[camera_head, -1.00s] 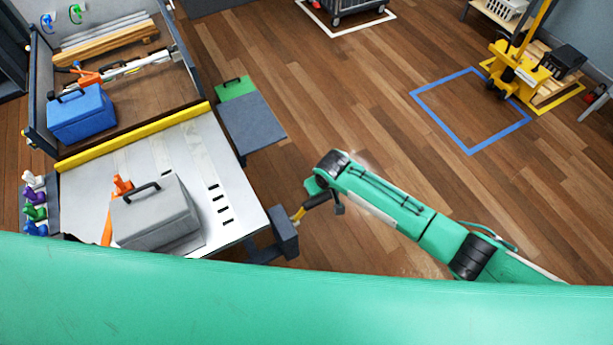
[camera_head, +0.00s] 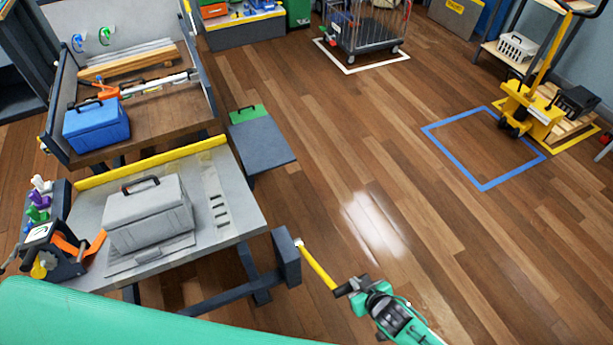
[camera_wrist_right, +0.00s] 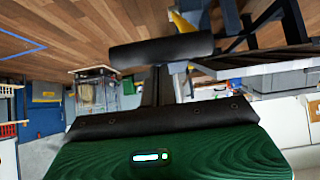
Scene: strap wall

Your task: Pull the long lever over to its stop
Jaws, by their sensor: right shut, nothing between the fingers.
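The long lever (camera_head: 318,265) is a yellow bar on the dark grey post (camera_head: 287,257) at the workbench's right end. In the head view it points down and to the right from the post. My right gripper (camera_head: 352,287) is at the lever's outer end. It is shut with nothing between its fingers. Its dark fingers cover the lever's end, so I cannot tell whether they touch it. In the right wrist view the dark fingers (camera_wrist_right: 160,52) are close together, with part of the yellow lever (camera_wrist_right: 184,22) behind them. My left gripper is not in view.
The workbench (camera_head: 215,195) carries a grey toolbox (camera_head: 148,218) and an orange-and-black device (camera_head: 55,250). A blue toolbox (camera_head: 97,127) stands behind. The wooden floor right of the lever is open, up to a blue floor outline (camera_head: 455,155) and a yellow pallet truck (camera_head: 530,110).

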